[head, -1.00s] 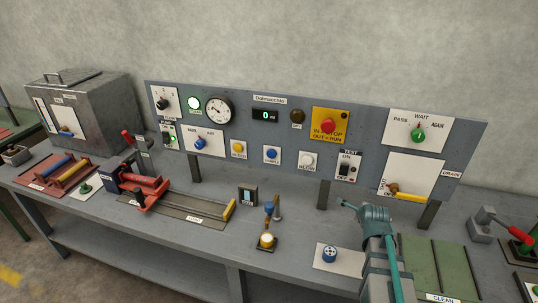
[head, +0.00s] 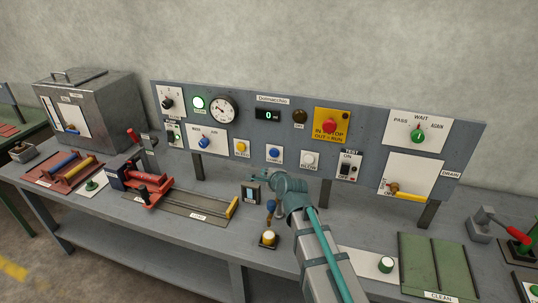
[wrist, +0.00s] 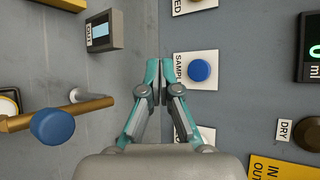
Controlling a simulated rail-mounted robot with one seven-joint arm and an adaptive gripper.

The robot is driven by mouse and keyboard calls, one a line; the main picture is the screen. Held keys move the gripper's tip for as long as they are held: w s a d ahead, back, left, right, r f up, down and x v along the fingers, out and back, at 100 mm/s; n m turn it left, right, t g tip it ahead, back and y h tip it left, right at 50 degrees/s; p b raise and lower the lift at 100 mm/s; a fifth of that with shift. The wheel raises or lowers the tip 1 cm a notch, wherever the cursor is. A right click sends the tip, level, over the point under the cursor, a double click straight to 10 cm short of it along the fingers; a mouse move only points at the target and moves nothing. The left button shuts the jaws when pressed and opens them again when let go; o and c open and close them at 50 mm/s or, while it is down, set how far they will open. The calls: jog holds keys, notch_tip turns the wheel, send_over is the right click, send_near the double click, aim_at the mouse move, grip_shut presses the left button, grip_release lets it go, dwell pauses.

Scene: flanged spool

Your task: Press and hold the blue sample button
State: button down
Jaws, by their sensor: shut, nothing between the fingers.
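The blue sample button (head: 274,153) sits on a white plate low on the grey upright panel, between the yellow and white buttons. In the wrist view the blue sample button (wrist: 199,70) is just right of my fingertips, on its plate marked SAMPLE. My gripper (head: 275,178) is in front of and below the button in the head view. In the wrist view my gripper (wrist: 158,72) is shut and empty, fingers together. The fingertips appear beside the button, not over its cap; whether they touch the plate I cannot tell.
A small grey box with a screen (wrist: 103,29) and a brass post with a blue knob (wrist: 52,125) stand on the bench near my gripper. The yellow button (head: 241,148) and white button (head: 309,160) flank the blue one. The red stop button (head: 329,125) is higher up.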

jog(key=shift+s+a+r, duration=0.1)
jog(key=shift+a+r, duration=0.05)
jog(key=shift+a, duration=0.2)
jog(key=b, duration=0.3)
send_near(270, 155)
jog(key=shift+s+a+f+x, duration=0.1)
jog(key=shift+a+x, duration=0.05)
jog(key=shift+x, duration=0.75)
jog(key=shift+s+a+f+x, duration=0.1)
jog(key=shift+a+x, duration=0.05)
jog(key=shift+x, duration=0.8)
jog(key=shift+s+a+x, duration=0.15)
jog(key=shift+x, duration=0.75)
jog(key=shift+w, duration=0.15)
jog(key=shift+w+d, duration=0.1)
jog(key=shift+w, duration=0.2)
jog(key=shift+w+d, duration=0.1)
jog(key=shift+w, duration=0.4)
dwell(1.0)
